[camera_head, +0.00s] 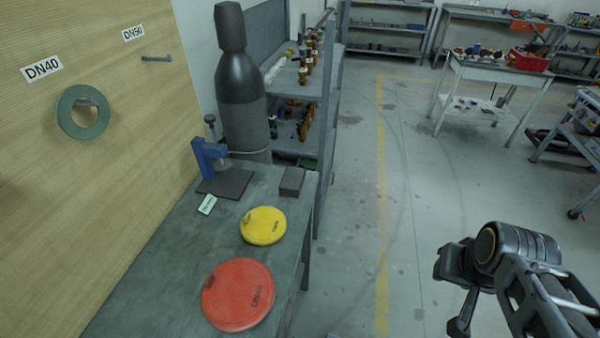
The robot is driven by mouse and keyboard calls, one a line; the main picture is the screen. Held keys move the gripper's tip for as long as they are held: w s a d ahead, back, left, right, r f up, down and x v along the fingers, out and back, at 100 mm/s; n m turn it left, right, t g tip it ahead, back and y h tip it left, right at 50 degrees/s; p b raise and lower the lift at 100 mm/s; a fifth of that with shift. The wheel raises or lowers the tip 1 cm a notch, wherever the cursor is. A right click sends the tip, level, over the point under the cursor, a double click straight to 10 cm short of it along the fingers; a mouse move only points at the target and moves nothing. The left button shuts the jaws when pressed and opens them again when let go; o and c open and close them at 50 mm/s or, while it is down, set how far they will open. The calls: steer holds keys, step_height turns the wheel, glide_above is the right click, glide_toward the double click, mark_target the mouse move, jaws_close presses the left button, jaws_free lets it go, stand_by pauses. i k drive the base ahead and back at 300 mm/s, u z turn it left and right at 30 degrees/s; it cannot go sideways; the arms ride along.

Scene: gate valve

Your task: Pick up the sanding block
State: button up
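A small dark grey block (292,181), which looks like the sanding block, lies at the far right corner of the green-grey workbench (150,272), close to its right edge. Nothing covers it. My gripper (456,290) is at the lower right, over the floor, well to the right of the bench and apart from the block. I see it from the side and partly behind my arm, so its opening is unclear. I see nothing held in it.
A yellow disc (263,226) and a red DN40 disc (238,295) lie on the bench. A blue clamp-like tool (208,155) on a dark plate and a small label (207,205) are left of the block. A grey cylinder (242,100) and shelves (300,130) stand behind.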

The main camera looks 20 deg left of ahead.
mark_target(291, 182)
steer(key=i, duration=0.95)
steer(key=u, duration=2.45)
